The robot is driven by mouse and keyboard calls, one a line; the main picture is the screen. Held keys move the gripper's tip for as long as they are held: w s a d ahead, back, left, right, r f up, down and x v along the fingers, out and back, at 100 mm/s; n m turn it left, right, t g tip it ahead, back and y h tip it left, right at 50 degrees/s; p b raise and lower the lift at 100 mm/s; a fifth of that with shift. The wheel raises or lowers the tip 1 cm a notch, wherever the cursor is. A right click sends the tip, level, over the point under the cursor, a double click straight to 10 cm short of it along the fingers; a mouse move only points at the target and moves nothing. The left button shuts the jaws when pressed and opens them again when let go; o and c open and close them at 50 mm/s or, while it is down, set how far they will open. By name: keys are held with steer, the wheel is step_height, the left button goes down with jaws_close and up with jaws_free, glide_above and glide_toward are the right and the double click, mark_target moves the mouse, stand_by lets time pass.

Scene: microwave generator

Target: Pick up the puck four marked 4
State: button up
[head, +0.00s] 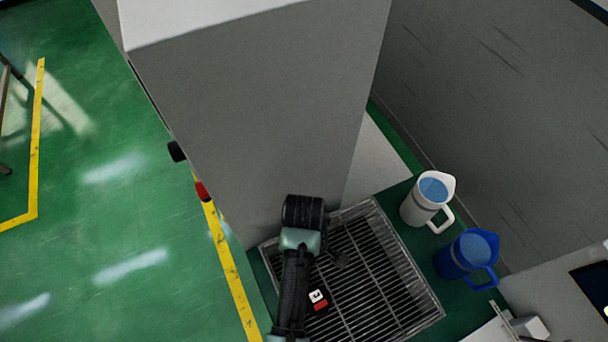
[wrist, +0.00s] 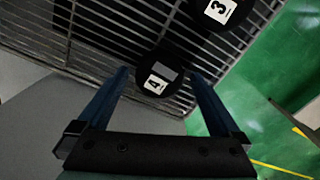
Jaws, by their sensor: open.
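In the wrist view, the puck four (wrist: 152,92) is a black disc with a white label marked 4, lying on a wire rack (wrist: 105,33). My gripper (wrist: 160,76) is open, and its two blue fingers stand on either side of the puck's near part, with visible gaps. The puck appears to be between or just beyond the fingertips; the height gap cannot be told. In the head view, my arm reaches down over the left side of the rack (head: 385,270), and I cannot make out puck four there.
A second black puck marked 3 (wrist: 222,12) lies close by on the rack. A white pitcher (head: 420,205) and a blue pitcher (head: 455,258) stand right of the rack. A tall grey cabinet (head: 260,110) rises behind my arm. Green floor (head: 110,200) is open at left.

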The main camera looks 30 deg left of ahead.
steer(key=shift+c, duration=0.3)
steer(key=shift+r, duration=0.1)
steer(key=c, duration=1.3)
